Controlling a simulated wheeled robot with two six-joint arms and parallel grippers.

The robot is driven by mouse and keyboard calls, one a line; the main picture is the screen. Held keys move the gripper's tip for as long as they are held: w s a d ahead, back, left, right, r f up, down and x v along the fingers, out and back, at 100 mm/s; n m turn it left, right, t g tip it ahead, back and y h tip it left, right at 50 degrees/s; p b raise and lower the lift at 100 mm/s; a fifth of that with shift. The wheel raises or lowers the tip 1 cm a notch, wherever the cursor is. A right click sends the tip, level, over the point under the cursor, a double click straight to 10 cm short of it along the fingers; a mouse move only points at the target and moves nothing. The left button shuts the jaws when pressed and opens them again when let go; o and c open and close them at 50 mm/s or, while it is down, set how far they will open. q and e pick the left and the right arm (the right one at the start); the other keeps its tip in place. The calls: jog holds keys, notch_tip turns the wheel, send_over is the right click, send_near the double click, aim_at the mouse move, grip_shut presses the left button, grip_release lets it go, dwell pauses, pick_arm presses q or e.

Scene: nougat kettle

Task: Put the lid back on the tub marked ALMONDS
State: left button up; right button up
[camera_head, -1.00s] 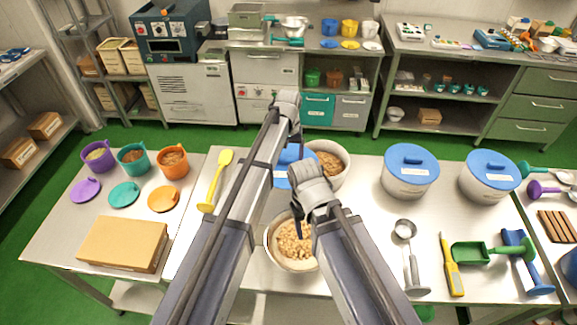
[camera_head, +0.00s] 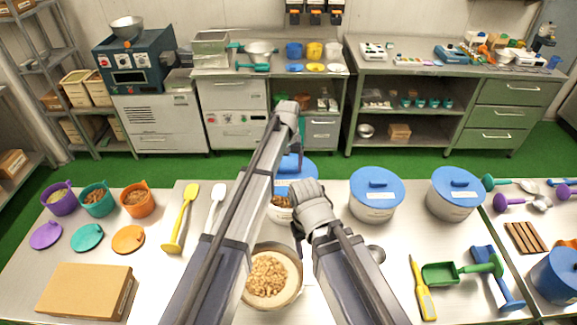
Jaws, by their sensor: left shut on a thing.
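A blue lid (camera_head: 297,169) is held by my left gripper (camera_head: 296,148), which is shut on it and mostly hidden behind my arm. The lid is above an open white tub (camera_head: 283,214) with brown contents, partly hidden by both arms; the lid looks raised and apart from its rim. A second open tub (camera_head: 298,285) with pale, chunky contents stands nearer. My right gripper (camera_head: 299,236) is beside and above this nearer tub, dark and small, so its opening is unclear. I cannot read any tub's label.
Two white tubs with blue lids (camera_head: 376,184) (camera_head: 455,185) stand to the right. A yellow spatula (camera_head: 184,215) and a white one (camera_head: 215,206) lie to the left. A green scoop (camera_head: 441,273) and yellow tool (camera_head: 421,290) lie front right. A cardboard box (camera_head: 85,292) sits front left.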

pick_arm(q)
jog(key=shift+f+b, duration=2.95)
jog(key=shift+f, duration=0.25)
pick_arm(e)
jog(key=shift+f, duration=3.15)
pick_arm(q)
jog(key=shift+f+b, duration=0.35)
jog(key=shift+b, duration=0.05)
pick_arm(e)
jog(key=shift+f, duration=0.4)
pick_arm(q)
jog(key=o, duration=1.1)
jog(key=shift+r, duration=0.1)
pick_arm(e)
jog(key=shift+r, duration=0.1)
pick_arm(q)
jog(key=shift+r+p, duration=3.45)
jog(key=shift+p, duration=0.1)
pick_arm(e)
notch_tip(320, 180, up, 7)
